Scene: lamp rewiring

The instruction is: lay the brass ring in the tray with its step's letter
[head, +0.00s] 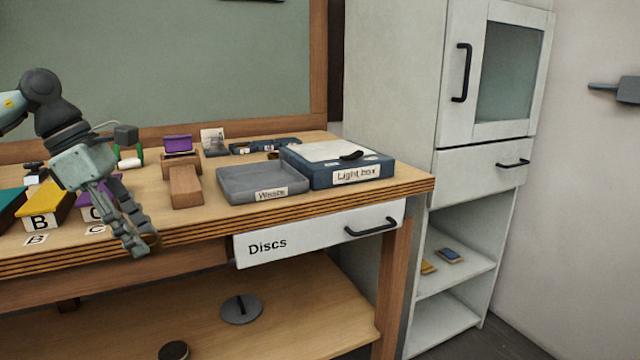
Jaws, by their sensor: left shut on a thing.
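My left gripper (138,244) points down in front of the bench's front edge, shut on a small brown-gold round piece, which looks like the brass ring (152,240). The fingers hide part of it. To the left on the bench stand a yellow tray marked B (42,221), a purple tray marked C (112,187), partly behind my gripper, and a teal one (10,207) cut by the frame edge, its letter not visible. Small letter cards lie before the yellow and purple trays. My right gripper is not in view.
A grey Waste tray (238,194) and a blue Light box (372,173) stand to the right on the bench, beside a wooden block (185,187). A shut Discs drawer (300,240) is below. A grey disc (241,309) lies on the lower shelf. A white cabinet (480,150) stands right.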

